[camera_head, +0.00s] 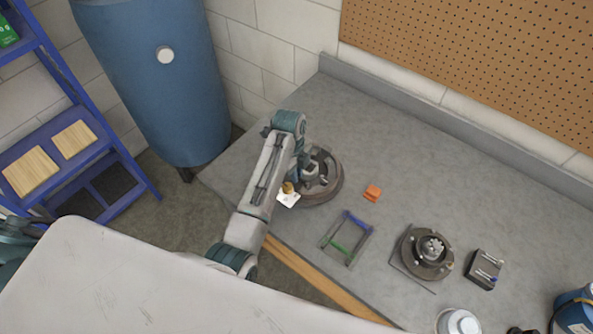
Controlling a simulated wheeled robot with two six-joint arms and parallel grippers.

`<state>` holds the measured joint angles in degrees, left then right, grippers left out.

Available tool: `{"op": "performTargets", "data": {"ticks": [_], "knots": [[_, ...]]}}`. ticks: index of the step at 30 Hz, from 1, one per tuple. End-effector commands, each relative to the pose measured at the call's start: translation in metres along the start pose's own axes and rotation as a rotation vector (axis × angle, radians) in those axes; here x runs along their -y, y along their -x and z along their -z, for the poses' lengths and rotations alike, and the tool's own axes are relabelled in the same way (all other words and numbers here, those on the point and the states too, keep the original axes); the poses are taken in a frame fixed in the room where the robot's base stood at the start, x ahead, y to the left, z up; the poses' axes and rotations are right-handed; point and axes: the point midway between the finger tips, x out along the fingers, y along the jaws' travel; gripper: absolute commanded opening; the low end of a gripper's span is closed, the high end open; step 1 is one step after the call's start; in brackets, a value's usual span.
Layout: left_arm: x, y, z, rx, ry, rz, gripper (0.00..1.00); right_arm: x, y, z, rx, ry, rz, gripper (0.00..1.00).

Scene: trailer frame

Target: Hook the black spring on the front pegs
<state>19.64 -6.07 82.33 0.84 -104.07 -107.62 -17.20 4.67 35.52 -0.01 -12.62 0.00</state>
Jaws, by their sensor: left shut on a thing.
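My left gripper (313,178) reaches over the bench above a dark round base (327,192). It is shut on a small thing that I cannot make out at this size. I cannot pick out the black spring for certain. A small rectangular frame (326,240) with grey side rails, a blue bar and a green bar lies on the bench, to the right of and nearer than the gripper, apart from it. Its pegs are too small to tell. My right gripper is not in view.
An orange block (373,193) lies behind the frame. A round fixture (428,252), a dark block with pins (484,269), a white canister (460,322) and a blue container (575,312) stand to the right. The back of the grey bench (450,165) is clear.

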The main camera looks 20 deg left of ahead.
Motion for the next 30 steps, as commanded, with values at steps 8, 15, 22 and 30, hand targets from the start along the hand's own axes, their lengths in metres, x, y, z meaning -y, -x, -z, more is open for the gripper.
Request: {"op": "performTargets", "data": {"ticks": [8,15,22,30], "knots": [[-0.0001,-0.0023,-0.0003,0.000,0.000,0.000,0.00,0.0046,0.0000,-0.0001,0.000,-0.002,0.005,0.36],[-0.0001,-0.0023,-0.0003,0.000,0.000,0.000,0.00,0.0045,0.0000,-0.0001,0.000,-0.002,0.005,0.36],[-0.0002,-0.0061,-0.0007,0.000,0.000,-0.001,0.00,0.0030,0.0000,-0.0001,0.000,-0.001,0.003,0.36],[-0.0001,-0.0082,-0.0009,0.000,0.000,-0.001,0.00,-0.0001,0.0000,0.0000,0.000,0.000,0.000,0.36]]}}
